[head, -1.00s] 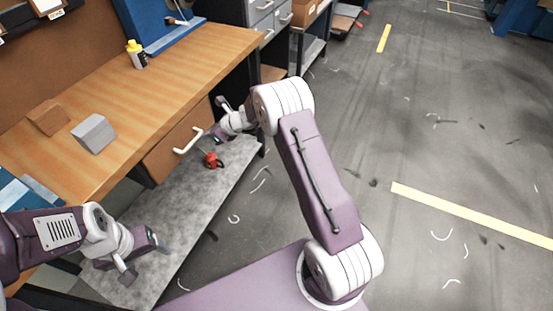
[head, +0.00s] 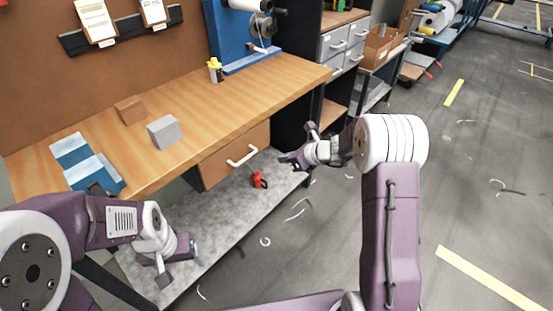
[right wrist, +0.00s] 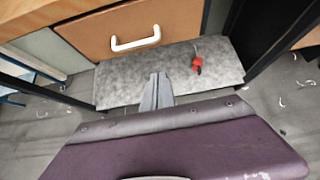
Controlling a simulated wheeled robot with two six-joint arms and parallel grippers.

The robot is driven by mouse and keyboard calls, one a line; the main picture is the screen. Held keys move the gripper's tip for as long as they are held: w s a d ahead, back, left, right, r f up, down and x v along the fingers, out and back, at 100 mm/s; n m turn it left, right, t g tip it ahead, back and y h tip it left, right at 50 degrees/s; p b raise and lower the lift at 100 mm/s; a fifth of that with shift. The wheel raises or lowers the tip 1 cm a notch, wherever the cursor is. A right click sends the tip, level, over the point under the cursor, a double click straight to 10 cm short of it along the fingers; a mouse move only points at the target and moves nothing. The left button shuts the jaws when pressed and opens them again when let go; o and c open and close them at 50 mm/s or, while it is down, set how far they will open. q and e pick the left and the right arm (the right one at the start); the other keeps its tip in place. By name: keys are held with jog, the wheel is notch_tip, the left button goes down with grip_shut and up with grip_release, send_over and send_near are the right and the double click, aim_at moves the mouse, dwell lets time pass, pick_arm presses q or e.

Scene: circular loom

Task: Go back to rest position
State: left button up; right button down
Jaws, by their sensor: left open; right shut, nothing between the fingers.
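My right gripper (head: 287,161) is shut and empty. In the head view it hangs in front of the workbench (head: 225,90), up and to the right of a red object (head: 259,180) on the grey lower shelf (head: 225,212). In the right wrist view its fingers (right wrist: 157,90) are together, left of the red object (right wrist: 197,63). My left gripper (head: 188,250) is open at the lower left, over the left part of the lower shelf. I see nothing held in it; its fingers are small and partly hidden.
A drawer with a white handle (head: 242,156) is under the benchtop. On the bench are a grey block (head: 164,131), a brown block (head: 130,110), blue boxes (head: 85,165) and a yellow-capped bottle (head: 215,71). Shelving with drawers (head: 343,43) stands behind. The floor at right is open.

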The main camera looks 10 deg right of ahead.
jog(key=shift+s+d+r, duration=0.25)
jog(key=shift+s+r, duration=0.1)
notch_tip(320, 180, up, 8)
jog(key=a+n+p, duration=0.1)
jog(key=a+p, duration=0.2)
jog(key=p, duration=0.1)
jog(key=s+a+r+n+g+p, duration=0.1)
jog(key=s+a+r+n+p, duration=0.15)
jog(key=s, duration=0.25)
jog(key=s+a+r+n+g+p, duration=0.1)
jog(key=s+r+n+p, duration=0.15)
jog(key=s, duration=0.25)
jog(key=s+d+f+n+g+h, duration=0.1)
jog(key=s+d+n+h, duration=0.1)
jog(key=s+n, duration=0.4)
jog(key=s+d+f+n+g+h+p, duration=0.1)
jog(key=s+d+f+n+g+h, duration=0.1)
jog(key=s+d+n, duration=0.2)
jog(key=s+d+f+n+g+h, duration=0.1)
jog(key=s+d+f+n+h, duration=0.1)
jog(key=s+n, duration=0.6)
jog(key=d+n, duration=0.1)
jog(key=n, duration=0.3)
jog(key=shift+s+d+g+p, duration=0.3)
jog(key=shift+s+p, duration=0.05)
jog(key=shift+p, duration=0.05)
